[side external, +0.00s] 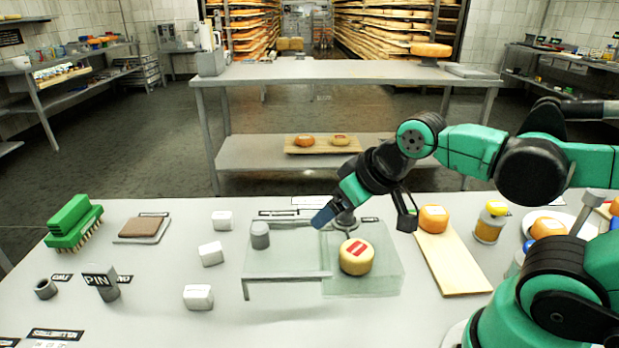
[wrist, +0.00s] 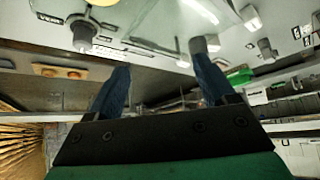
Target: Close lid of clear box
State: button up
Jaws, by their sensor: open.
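The clear box (side external: 388,282) stands on the table and holds a round yellow cheese with a red label (side external: 356,257). Its clear lid (side external: 285,262) appears open, extending out to the left of the box with a lip along its front edge. My gripper (side external: 364,218) is open and empty, with blue fingertips spread above the back of the box. In the wrist view my gripper (wrist: 160,58) shows both fingers apart with nothing between them. Clear edges of the box or lid show near the top of that view, but which part is which is hard to tell.
A grey cylinder (side external: 260,235) stands by the lid's left side. White blocks (side external: 198,296) lie further left. A wooden board (side external: 450,262) with an orange cheese (side external: 433,219) and a yellow-topped jar (side external: 490,222) are on the right. The table's front middle is clear.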

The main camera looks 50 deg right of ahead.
jog(key=w+r, duration=0.1)
jog(key=w+a+r+n, duration=0.1)
jog(key=w+a+r+n+g, duration=0.1)
jog(key=w, duration=0.1)
jog(key=shift+y, duration=0.4)
grip_shut()
jog(key=w+a+n+g+y, duration=0.1)
jog(key=w+a+n+g, duration=0.2)
jog(key=w+a+n, duration=0.5)
notch_tip(320, 180, down, 9)
jog(key=w+d+m, duration=0.1)
jog(key=d+m, duration=0.1)
jog(key=m, duration=0.1)
jog(key=shift+d, duration=0.25)
jog(key=shift+r, duration=0.1)
